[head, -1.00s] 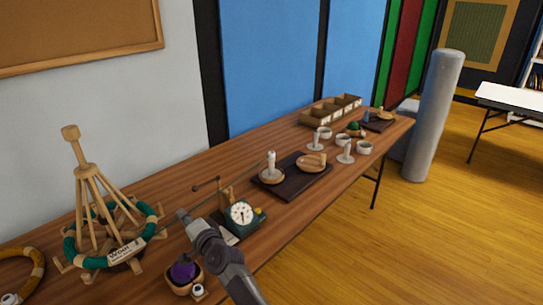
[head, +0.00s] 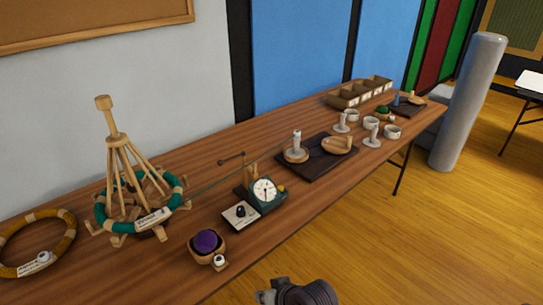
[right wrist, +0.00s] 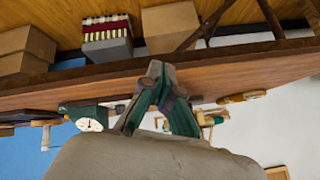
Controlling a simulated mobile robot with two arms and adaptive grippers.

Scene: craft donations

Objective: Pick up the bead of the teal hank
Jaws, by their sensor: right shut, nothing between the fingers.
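The teal hank (head: 112,225) is a ring around the base of a wooden swift (head: 118,165) at the left of the table in the head view. It has tan ties and a pale label (head: 152,218). I cannot make out a separate bead on it. My right gripper shows partly at the bottom edge of the head view (head: 298,292), in front of the table and well right of the hank. In the right wrist view my right gripper (right wrist: 155,68) is shut with its fingertips together, empty. My left gripper is not in view.
A mustard hank (head: 65,240) lies at far left. A wooden bowl (head: 207,257) with a purple ball, a green dial scale (head: 264,192) and a dark tray (head: 318,166) stand to the right. Cups and a divided box (head: 362,91) are farther back. Boxes (right wrist: 172,25) show in the wrist view.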

